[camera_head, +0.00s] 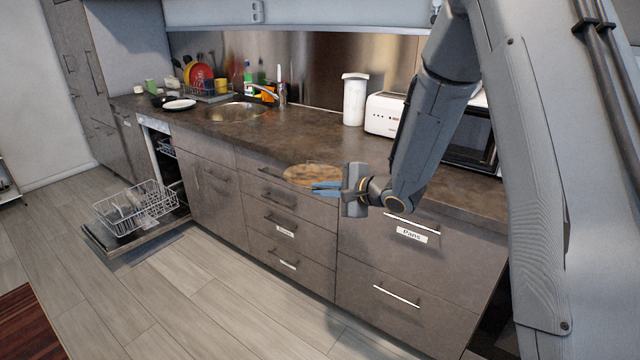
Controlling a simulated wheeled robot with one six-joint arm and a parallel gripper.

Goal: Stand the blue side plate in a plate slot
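I cannot make out a blue side plate for sure. Coloured plates, red, yellow and green, stand upright in a dish rack (214,97) left of the sink at the back. The dishwasher's lower rack (137,207) is pulled out over the lowered door at the left; its slots are too small to read.
A white plate (180,104) lies on the counter (290,138) beside a dark pan. A sink (237,111), a white canister (354,99) and a white toaster (384,114) are along the counter. The lowered dishwasher door (103,238) juts over the floor. Floor in front is clear.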

